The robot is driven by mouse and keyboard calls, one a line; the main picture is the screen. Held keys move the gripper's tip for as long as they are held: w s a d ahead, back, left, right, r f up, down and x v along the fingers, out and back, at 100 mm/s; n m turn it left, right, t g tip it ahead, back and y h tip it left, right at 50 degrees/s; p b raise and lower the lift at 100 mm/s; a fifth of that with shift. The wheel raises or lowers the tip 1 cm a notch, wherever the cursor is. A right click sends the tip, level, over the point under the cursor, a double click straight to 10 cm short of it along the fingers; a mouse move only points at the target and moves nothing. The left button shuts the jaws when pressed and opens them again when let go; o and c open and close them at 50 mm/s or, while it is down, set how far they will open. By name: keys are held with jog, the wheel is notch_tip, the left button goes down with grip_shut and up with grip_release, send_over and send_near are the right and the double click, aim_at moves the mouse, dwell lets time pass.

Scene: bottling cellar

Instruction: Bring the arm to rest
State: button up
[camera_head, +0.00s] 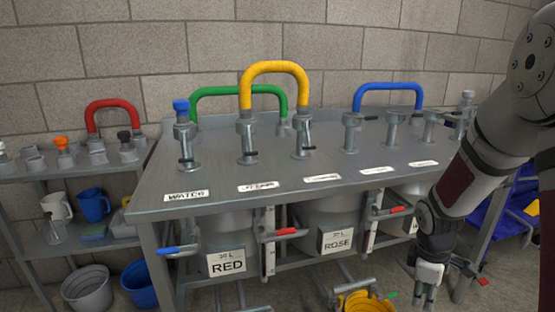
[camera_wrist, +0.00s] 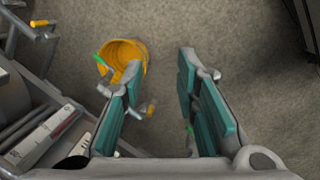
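My gripper (camera_head: 428,284) hangs pointing down at the right of the head view, in front of the bench's right part. Nothing is held. My arm comes down from the upper right of the head view, bent at the elbow.
A steel bench (camera_head: 230,195) with valves and yellow, green and blue hoses stands ahead. Tanks labelled RED (camera_head: 226,263) and ROSE (camera_head: 337,240) sit beneath it. A yellow bucket (camera_wrist: 125,58) is on the floor beside my gripper.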

jog(key=s+a+r+m, duration=0.35)
jog(key=s+r, duration=0.25)
jog(key=r, duration=0.4)
jog(key=s+a+r+m+y, duration=0.1)
jog(key=s+a+r+m, duration=0.25)
jog(key=s, duration=0.55)
jog(key=s+a+r+m, duration=0.2)
jog(key=s+a+r, duration=0.25)
jog(key=s, duration=0.35)
jog(key=s+a+r+m+y, duration=0.15)
jog(key=s+a+r, duration=0.25)
jog(key=s, duration=0.5)
notch_tip(320, 180, up, 36)
jog(key=t+p, duration=0.3)
jog(key=p, duration=3.1)
jog(key=shift+f+t, duration=0.2)
jog(key=shift+t, duration=0.1)
jog(key=shift+m+h, duration=0.25)
